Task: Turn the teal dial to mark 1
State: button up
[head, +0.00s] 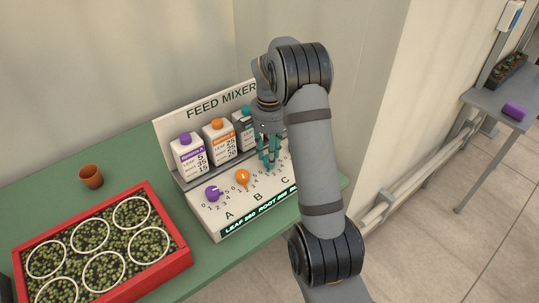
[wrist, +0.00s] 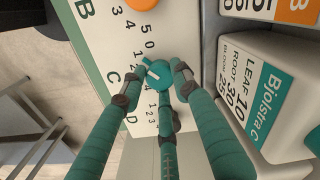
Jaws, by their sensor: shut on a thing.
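The teal dial (wrist: 160,76) is a round knob on the mixer panel beside the letter C in the wrist view. Its pointer tip (wrist: 148,63) faces up and left in that view, near the mark 1 (wrist: 137,54); the exact alignment is hard to tell. My gripper (wrist: 161,84) has teal-sleeved fingers closed around the dial from several sides. In the head view my gripper (head: 268,158) is down at the panel's right part, and its fingers and my arm hide the dial.
The feed mixer (head: 205,109) stands on a green table (head: 124,156). A purple dial (head: 212,193) and an orange dial (head: 242,177) are to the left. Feed cartons (head: 189,160) stand behind them, and a teal-labelled carton (wrist: 275,95) is close beside my fingers. A red tray (head: 180,262) is front left.

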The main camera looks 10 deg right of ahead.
jog(key=o, duration=1.2)
notch_tip(320, 180, up, 12)
dwell(0.5)
notch_tip(320, 180, down, 12)
jog(key=shift+f, duration=0.1)
dwell(0.4)
